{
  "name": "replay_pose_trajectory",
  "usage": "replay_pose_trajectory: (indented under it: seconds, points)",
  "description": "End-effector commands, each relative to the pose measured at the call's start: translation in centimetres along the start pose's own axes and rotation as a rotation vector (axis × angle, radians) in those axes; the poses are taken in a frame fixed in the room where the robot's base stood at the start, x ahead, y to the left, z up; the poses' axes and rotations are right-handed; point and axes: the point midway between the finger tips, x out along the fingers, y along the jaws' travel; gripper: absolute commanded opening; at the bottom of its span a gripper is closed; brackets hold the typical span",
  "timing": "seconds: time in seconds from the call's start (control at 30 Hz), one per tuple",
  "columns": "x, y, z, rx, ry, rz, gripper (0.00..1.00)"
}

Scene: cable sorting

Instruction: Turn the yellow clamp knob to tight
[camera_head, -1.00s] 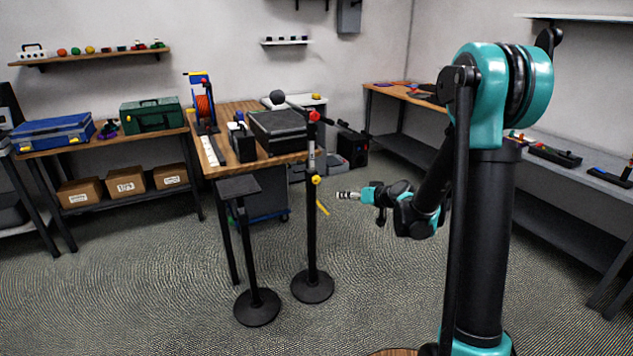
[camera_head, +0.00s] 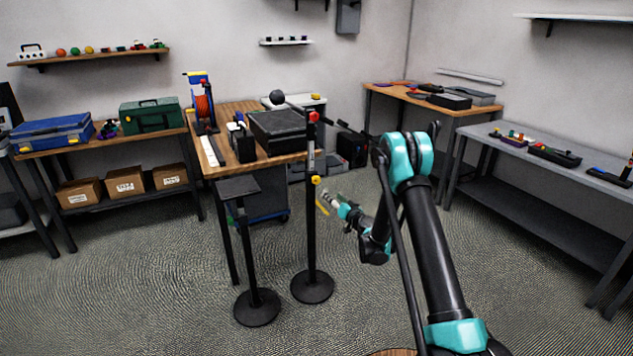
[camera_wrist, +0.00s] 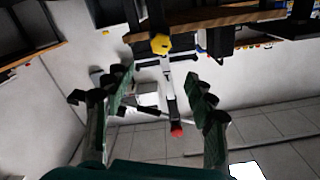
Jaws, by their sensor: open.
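The yellow clamp knob (camera_head: 316,180) sits partway up a black upright stand (camera_head: 312,240). A red knob (camera_head: 314,116) tops the same stand. My gripper (camera_head: 327,198) is just right of and slightly below the yellow knob in the head view. In the wrist view my gripper (camera_wrist: 162,88) is open and empty, with its two fingers well apart. The yellow knob (camera_wrist: 160,44) shows beyond them, above the gap in the picture, and the red knob (camera_wrist: 176,130) shows below. The fingers do not appear to touch the yellow knob. I cannot read the knob's turn position.
A thin yellow bar (camera_head: 322,208) slants below the knob, close to my gripper. A second black stand (camera_head: 251,260) with a flat top is left of the post. A wooden table (camera_head: 225,166) with a black case (camera_head: 278,132) is behind. Floor to the right is open.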

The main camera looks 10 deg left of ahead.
Motion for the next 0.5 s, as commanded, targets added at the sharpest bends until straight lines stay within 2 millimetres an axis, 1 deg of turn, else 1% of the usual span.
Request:
replay_pose_trajectory:
  seconds: [0.17,0.5]
  points:
    - [3.0,-0.1,0.0,0.000,-0.002,-0.003,0.56]
    - [9.7,-0.1,0.0,0.000,-0.002,-0.003,0.56]
